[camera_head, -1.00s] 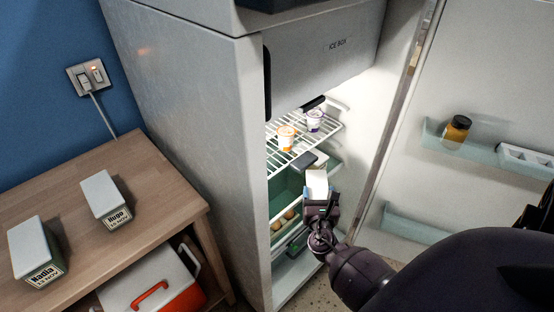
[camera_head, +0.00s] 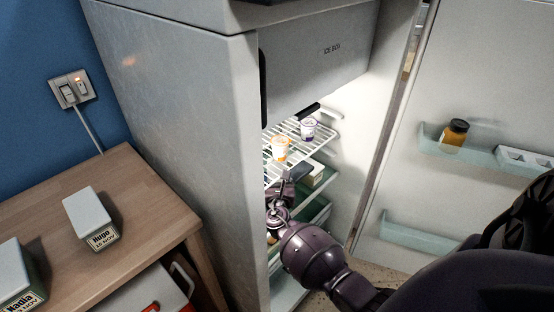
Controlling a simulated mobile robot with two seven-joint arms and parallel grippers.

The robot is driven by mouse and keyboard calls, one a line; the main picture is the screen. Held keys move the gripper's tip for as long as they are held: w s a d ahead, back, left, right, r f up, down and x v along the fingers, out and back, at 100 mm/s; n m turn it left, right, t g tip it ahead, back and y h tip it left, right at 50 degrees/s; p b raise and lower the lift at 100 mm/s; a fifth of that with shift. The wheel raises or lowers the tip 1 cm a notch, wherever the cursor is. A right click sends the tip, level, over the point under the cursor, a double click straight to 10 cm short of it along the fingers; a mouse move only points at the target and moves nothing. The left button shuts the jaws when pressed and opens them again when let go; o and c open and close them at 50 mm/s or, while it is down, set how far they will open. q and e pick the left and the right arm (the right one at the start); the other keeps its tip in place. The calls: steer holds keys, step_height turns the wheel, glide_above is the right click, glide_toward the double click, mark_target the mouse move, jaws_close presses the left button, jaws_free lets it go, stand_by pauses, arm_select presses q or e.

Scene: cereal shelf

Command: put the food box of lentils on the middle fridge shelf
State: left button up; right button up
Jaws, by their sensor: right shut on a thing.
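My right gripper (camera_head: 281,205) is inside the open fridge, below the white wire shelf (camera_head: 303,148) and near the left wall. It is shut on the food box, which is now mostly hidden by the gripper and the shelf; no label on it can be read. The middle shelf (camera_head: 318,189) shows only in part, as a pale front edge behind and right of the gripper. Whether the held box touches this shelf I cannot tell. My left gripper is not in view.
A white-topped box (camera_head: 316,172) and a dark item (camera_head: 297,172) are close to the gripper. An orange-marked cup (camera_head: 280,148) and a purple-marked cup (camera_head: 309,129) stand on the wire shelf. The open door (camera_head: 440,90) is right; a table (camera_head: 140,205) with labelled boxes is left.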

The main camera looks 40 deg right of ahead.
steer(key=f, duration=0.2)
steer(key=f+b, duration=0.1)
steer(key=shift+s+f, duration=0.2)
steer(key=shift+f, duration=0.2)
steer(key=shift+w+f+b, duration=0.1)
steer(key=shift+f+b, duration=0.1)
steer(key=shift+b, duration=0.1)
steer(key=shift+w+r, duration=0.1)
steer(key=shift+r, duration=0.25)
steer(key=shift+f, duration=0.15)
steer(key=o, duration=1.1)
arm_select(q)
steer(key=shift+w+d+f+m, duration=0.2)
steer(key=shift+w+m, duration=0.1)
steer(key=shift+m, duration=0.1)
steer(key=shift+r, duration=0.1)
